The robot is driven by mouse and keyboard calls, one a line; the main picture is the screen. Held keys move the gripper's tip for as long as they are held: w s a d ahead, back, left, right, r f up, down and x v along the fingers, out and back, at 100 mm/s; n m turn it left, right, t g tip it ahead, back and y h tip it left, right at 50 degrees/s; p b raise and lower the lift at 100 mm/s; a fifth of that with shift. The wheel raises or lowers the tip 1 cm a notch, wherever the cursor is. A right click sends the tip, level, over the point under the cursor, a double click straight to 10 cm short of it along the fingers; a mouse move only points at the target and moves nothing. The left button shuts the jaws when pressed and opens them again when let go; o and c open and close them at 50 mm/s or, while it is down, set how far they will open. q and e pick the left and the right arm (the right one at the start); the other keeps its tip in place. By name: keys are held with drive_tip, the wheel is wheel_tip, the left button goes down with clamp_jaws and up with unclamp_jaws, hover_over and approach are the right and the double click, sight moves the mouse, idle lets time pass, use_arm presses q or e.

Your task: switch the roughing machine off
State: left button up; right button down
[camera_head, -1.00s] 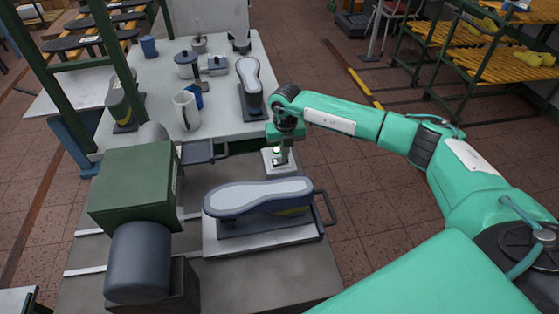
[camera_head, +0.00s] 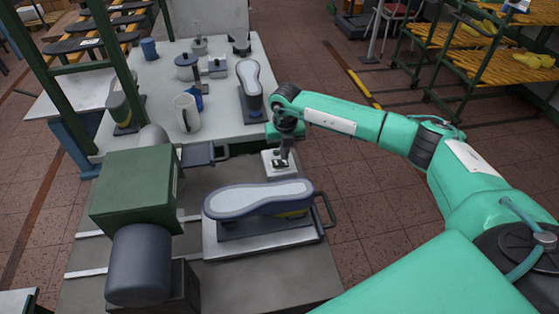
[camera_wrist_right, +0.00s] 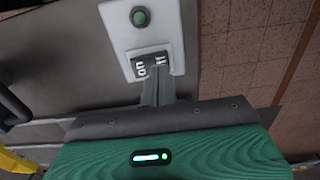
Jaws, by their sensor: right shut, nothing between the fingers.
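The roughing machine has a green housing (camera_head: 135,187) and a dark grey motor cylinder (camera_head: 140,262) at the left of its grey bench. Its pale switch box (camera_head: 268,160) stands at the bench's far right edge. In the right wrist view the switch plate (camera_wrist_right: 117,35) carries a dull green lamp (camera_wrist_right: 140,17) and a dark rocker switch (camera_wrist_right: 150,64) with white letters, partly covered. My right gripper (camera_head: 284,162) points down at the box, shut and empty. Its fingertips (camera_wrist_right: 158,82) are at the rocker's near edge; I cannot tell if they touch. My left gripper is out of view.
A shoe last with a grey sole (camera_head: 258,198) lies on a plate close in front of the switch box. A handle (camera_head: 328,210) sticks out right of it. Behind is a white table (camera_head: 222,118) with a mug (camera_head: 187,113) and another last (camera_head: 249,87).

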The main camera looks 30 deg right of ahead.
sight(285, 163)
wheel_tip(285, 163, up, 5)
drive_tip(key=p, duration=0.2)
drive_tip(key=shift+r+p, duration=0.15)
drive_tip(key=shift+p, duration=0.15)
drive_tip(key=shift+s, duration=0.1)
idle(0.4)
